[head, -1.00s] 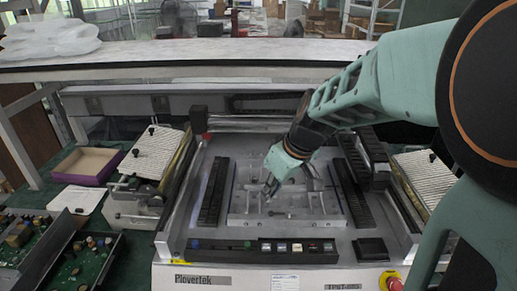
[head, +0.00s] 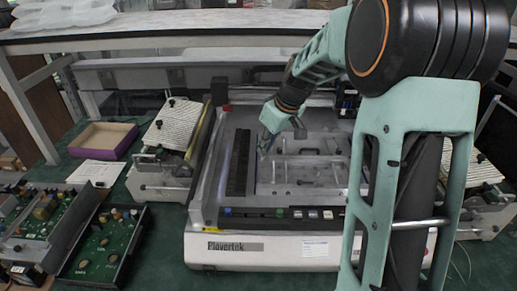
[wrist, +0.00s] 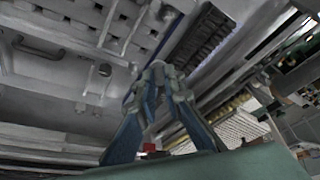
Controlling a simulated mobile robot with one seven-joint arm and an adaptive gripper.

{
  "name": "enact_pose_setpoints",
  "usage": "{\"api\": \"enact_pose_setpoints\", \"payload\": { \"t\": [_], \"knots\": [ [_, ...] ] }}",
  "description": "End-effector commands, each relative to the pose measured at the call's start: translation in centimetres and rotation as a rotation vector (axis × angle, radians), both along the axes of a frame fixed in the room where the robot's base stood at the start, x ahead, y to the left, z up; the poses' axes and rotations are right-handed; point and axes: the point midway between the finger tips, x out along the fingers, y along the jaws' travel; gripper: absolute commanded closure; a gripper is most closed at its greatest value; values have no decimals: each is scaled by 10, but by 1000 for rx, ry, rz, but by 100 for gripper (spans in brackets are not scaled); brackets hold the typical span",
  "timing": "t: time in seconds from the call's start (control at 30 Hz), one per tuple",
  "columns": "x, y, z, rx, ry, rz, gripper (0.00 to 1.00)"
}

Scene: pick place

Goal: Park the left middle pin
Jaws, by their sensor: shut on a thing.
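My gripper (head: 265,150) hangs over the left part of the machine's bed (head: 290,180), just right of the left black slotted strip (head: 239,162). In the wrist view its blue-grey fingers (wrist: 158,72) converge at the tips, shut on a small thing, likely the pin. The thing is too small and blurred to make out clearly.
Left of the machine are a tilted ribbed board (head: 175,128) on a stand, a purple-edged tray (head: 103,139) and dark trays of electronic parts (head: 103,242). A white shelf (head: 180,35) crosses behind. My own arm hides the machine's right side.

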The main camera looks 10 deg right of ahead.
Motion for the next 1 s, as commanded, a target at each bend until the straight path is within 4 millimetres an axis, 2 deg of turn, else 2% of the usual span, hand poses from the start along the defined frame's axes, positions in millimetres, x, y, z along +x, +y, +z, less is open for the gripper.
{"api": "enact_pose_setpoints", "payload": {
  "t": [0.37, 1.0],
  "knots": [
    [4, -4, -7, -3, 0, -5, 100],
    [3, -4, -44, -3, 2, -5, 100]
  ]
}}
